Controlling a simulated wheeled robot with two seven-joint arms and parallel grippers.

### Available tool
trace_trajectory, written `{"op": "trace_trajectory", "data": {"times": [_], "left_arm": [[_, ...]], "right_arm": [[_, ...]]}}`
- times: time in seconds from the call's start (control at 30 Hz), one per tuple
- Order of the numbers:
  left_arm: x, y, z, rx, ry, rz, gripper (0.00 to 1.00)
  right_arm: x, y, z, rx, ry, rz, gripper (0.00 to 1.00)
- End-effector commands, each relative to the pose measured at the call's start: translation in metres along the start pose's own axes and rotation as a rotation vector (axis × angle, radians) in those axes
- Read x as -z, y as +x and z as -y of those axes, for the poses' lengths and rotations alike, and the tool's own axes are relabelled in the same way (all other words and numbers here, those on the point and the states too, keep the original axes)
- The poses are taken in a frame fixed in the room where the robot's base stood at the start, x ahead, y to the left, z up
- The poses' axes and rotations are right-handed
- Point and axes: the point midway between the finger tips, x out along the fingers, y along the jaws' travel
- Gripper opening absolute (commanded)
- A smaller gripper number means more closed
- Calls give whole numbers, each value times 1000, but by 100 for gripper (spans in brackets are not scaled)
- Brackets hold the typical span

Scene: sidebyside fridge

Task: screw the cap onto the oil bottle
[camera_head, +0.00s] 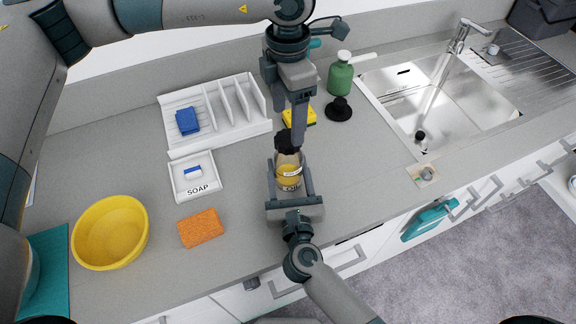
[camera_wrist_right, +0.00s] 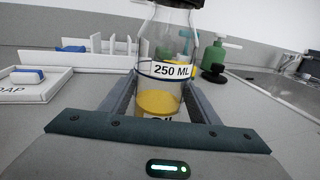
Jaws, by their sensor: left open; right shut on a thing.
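The oil bottle (camera_head: 289,178) is clear glass with yellow oil in it and stands upright on the counter. It also shows in the right wrist view (camera_wrist_right: 163,70), with a "250 ML" label. My right gripper (camera_head: 290,176) is shut on the bottle, one finger on each side. The dark, knobbed cap (camera_head: 284,144) is at the bottle's mouth; whether it is threaded on cannot be told. My left gripper (camera_head: 298,132) points down from above, open, with its fingers just above and beside the cap. One finger largely hides the other.
A white rack (camera_head: 213,112) with a blue sponge, a soap dish (camera_head: 194,177), an orange sponge (camera_head: 200,228) and a yellow bowl (camera_head: 110,232) lie left. A yellow sponge (camera_head: 300,115), black round item (camera_head: 339,109) and green bottle (camera_head: 341,77) stand behind. The sink (camera_head: 430,100) is right.

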Motion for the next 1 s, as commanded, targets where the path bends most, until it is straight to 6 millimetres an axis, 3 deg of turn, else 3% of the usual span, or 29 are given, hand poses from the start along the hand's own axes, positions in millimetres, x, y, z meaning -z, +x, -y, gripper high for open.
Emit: {"op": "trace_trajectory", "data": {"times": [0.1, 0.33, 0.77, 0.8, 0.9, 1.0], "left_arm": [[-1, -23, -1, -2, 0, 1, 68], [-1, -54, 0, -1, -1, 1, 68], [0, -64, 0, 0, 0, 0, 68], [0, -64, 0, 0, 0, 0, 68], [0, -64, 0, 0, 0, 0, 68], [0, -64, 0, 0, 0, 0, 68]], "right_arm": [[0, 0, 0, 0, 0, 0, 0], [0, 0, 0, 0, 0, 0, 0], [0, 0, 0, 0, 0, 0, 0], [0, 0, 0, 0, 0, 0, 58], [0, 0, 0, 0, 0, 0, 77], [0, 0, 0, 0, 0, 0, 77]]}}
